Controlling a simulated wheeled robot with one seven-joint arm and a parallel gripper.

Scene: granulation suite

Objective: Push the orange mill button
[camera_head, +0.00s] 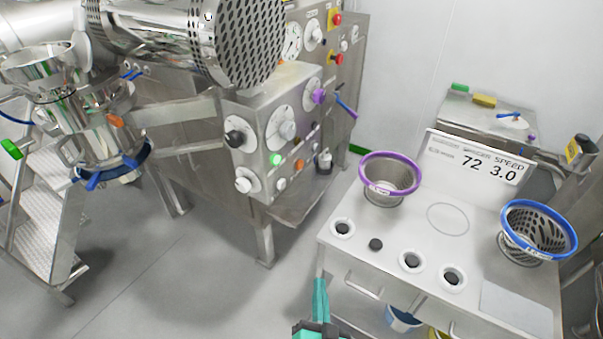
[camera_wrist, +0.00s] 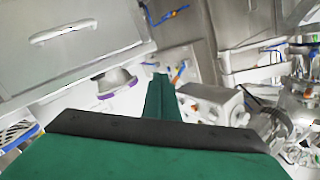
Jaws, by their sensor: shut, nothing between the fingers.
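An orange button (camera_head: 299,164) sits low on the front of the steel machine's control panel (camera_head: 262,122), right of a green button (camera_head: 276,158). My gripper (camera_head: 320,284) is at the bottom of the head view, its teal fingers together and empty, well below the panel and apart from it. In the wrist view my gripper (camera_wrist: 160,80) also shows shut, with its green fingers pointing up the picture. A small orange patch (camera_wrist: 179,74) shows beyond the fingertips there; I cannot tell whether it is the button. Another orange part (camera_head: 116,121) is on the steel vessel at left.
A bench (camera_head: 395,236) stands right of the panel, with a purple-rimmed sieve (camera_head: 389,185), a blue-rimmed basket (camera_head: 538,232) and a display (camera_head: 474,163). Steel steps (camera_head: 42,205) are at far left. The floor (camera_head: 185,265) before the machine is clear.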

